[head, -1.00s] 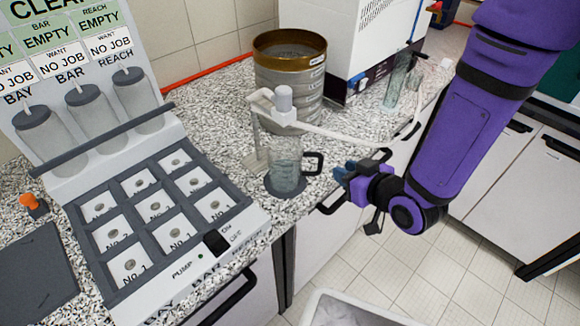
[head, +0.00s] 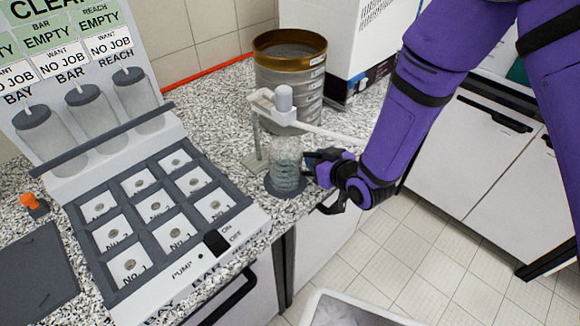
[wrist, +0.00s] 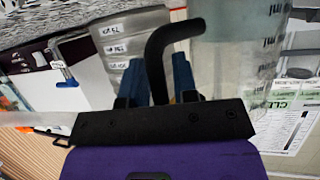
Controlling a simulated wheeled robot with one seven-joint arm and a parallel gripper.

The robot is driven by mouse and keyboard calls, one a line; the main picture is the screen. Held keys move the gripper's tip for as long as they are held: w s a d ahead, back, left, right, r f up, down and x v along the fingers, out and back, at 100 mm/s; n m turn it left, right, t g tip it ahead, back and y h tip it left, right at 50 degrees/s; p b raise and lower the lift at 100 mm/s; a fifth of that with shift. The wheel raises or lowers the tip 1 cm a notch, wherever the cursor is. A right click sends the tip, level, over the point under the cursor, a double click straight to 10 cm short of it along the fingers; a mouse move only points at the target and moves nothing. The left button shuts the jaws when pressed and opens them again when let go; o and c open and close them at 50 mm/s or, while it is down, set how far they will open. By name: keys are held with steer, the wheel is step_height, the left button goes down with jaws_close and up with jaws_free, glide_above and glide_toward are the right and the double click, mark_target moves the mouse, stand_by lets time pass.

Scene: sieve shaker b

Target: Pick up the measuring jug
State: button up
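The measuring jug (head: 285,165) is clear with dark markings and stands upright on a dark round pad (head: 272,188), below the white dispenser arm. In the wrist view the jug (wrist: 235,60) fills the upper right, and its black handle (wrist: 172,38) comes down between my blue fingers. My gripper (head: 313,162) is at the jug's right side, where it hides the handle in the head view. In the wrist view my gripper (wrist: 157,82) looks open, with one finger on each side of the handle and small gaps showing.
A white dispenser stand (head: 284,100) rises just behind the jug. A brass-topped sieve stack (head: 290,62) stands behind it. The grey-framed tray panel (head: 160,205) lies close on the left. The speckled worktop's front edge is near the jug.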

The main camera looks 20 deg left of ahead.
steer(key=shift+w+a, duration=0.1)
steer(key=shift+a, duration=0.05)
jaws_close()
steer(key=shift+r, duration=0.1)
